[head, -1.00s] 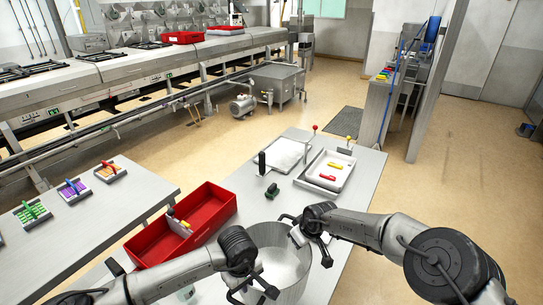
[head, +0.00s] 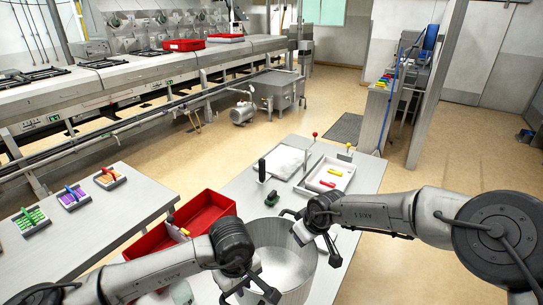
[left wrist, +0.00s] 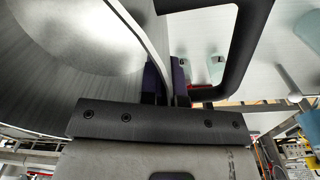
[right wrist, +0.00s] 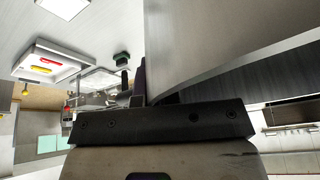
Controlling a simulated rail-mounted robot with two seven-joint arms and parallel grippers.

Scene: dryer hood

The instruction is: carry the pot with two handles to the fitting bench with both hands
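The pot (head: 285,268) is a wide silver vessel at the near end of the steel bench (head: 238,190) in the head view. My left gripper (head: 250,284) is at its near left rim. In the left wrist view the pot wall (left wrist: 70,65) runs between the close-set fingers (left wrist: 166,82), and a dark curved bar (left wrist: 243,50), apparently a handle, is beside them. My right gripper (head: 308,236) is at the far right rim. In the right wrist view the pot wall (right wrist: 220,40) hides one finger and lies against the other. Whether the pot's base touches the bench is hidden.
A red bin (head: 205,212) stands just left of the pot. A white tray (head: 328,176) with red and yellow pieces and a dark clamp-like item (head: 272,198) lie beyond it. A side table (head: 110,225) with several coloured racks is at left. Floor beyond is open.

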